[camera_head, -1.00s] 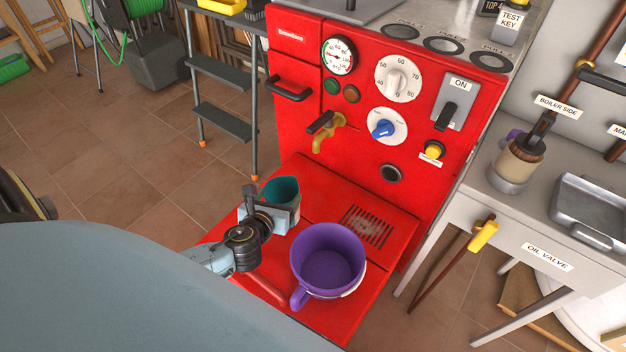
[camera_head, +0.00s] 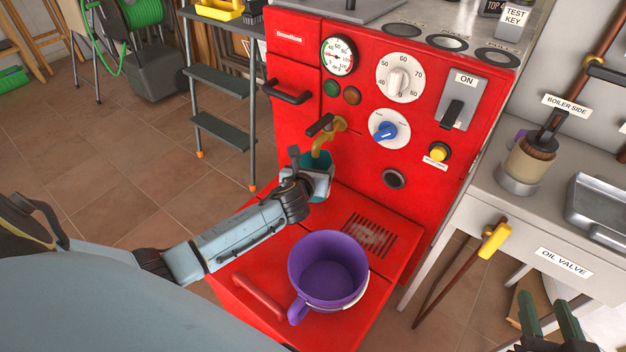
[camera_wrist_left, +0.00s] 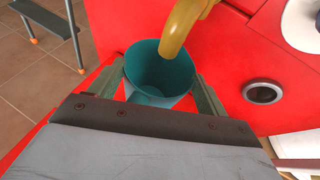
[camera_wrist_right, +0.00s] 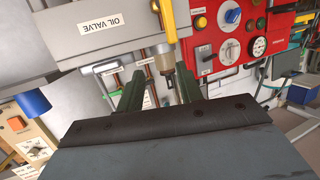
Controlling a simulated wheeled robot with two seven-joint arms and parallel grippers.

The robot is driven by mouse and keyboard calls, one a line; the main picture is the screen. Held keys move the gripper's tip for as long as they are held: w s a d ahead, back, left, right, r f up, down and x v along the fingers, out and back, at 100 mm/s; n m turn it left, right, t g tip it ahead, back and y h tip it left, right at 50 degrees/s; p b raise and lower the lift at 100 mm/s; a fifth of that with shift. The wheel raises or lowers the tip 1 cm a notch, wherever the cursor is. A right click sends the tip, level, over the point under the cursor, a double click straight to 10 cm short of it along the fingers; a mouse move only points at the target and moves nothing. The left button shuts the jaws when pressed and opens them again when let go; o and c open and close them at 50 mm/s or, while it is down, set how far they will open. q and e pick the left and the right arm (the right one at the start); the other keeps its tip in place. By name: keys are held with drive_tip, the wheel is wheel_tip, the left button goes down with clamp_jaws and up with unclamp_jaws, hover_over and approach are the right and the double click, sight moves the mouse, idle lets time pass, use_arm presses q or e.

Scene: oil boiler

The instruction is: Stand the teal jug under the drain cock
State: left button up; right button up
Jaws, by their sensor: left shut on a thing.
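The teal jug (camera_head: 318,160) is upright at the front of the red boiler, below the brass drain cock (camera_head: 325,138), partly hidden by my gripper. In the left wrist view the jug (camera_wrist_left: 158,78) is between my fingers, and the cock's spout (camera_wrist_left: 180,30) reaches over its open mouth. My left gripper (camera_head: 312,178) is shut on the jug. I cannot tell whether its base touches the red ledge (camera_head: 262,232). My right gripper (camera_head: 548,325) is at the lower right of the head view; its fingers (camera_wrist_right: 158,92) are apart with nothing between them.
A purple jug (camera_head: 328,268) stands on the ledge in front, near a floor grille (camera_head: 368,235). A grey bench (camera_head: 500,215) with an oil valve lever (camera_head: 490,240) is on the right. A step stool (camera_head: 222,130) stands at the left.

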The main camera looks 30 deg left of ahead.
use_arm(q)
wheel_tip(320, 180, down, 3)
drive_tip(key=b, duration=0.2)
drive_tip(key=shift+f+b, duration=0.15)
drive_tip(key=shift+b, duration=0.25)
use_arm(e)
wheel_tip(320, 180, up, 11)
drive_tip(key=s+a+t+y, duration=0.1)
drive_tip(key=t+y, duration=0.1)
drive_tip(key=t, duration=0.5)
drive_tip(key=shift+a+y, duration=0.3)
drive_tip(key=shift+a, duration=0.05)
use_arm(q)
drive_tip(key=shift+f, duration=0.2)
use_arm(e)
drive_tip(key=shift+s, duration=0.1)
use_arm(q)
drive_tip(key=o, duration=1.3)
use_arm(e)
drive_tip(key=shift+t, duration=0.3)
